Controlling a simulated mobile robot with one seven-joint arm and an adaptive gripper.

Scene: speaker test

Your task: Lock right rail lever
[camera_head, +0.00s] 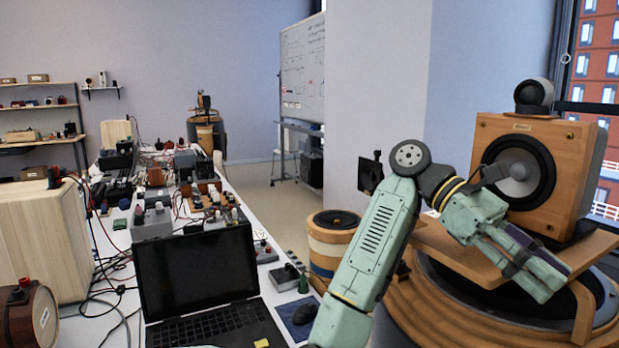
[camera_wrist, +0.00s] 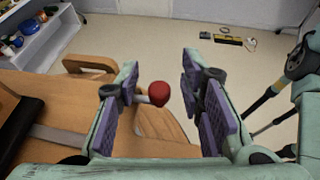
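The lever shows in the wrist view as a red ball knob (camera_wrist: 158,92) on a short metal stem. The knob lies in the gap between the fingers of my gripper (camera_wrist: 160,68), close to the left finger. I cannot tell whether it touches that finger. The two purple-padded fingers are wide apart. In the head view my gripper (camera_head: 548,280) is at the right, over the front edge of the wooden platform (camera_head: 465,252). The lever is hidden there. The lever's locking state cannot be told.
A wooden speaker (camera_head: 568,150) with a round dark unit on top stands on the platform, behind my gripper. A round wooden base is below. At left, a long table holds a laptop (camera_head: 195,268) and electronics. Bare floor (camera_wrist: 150,40) shows beyond the fingers.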

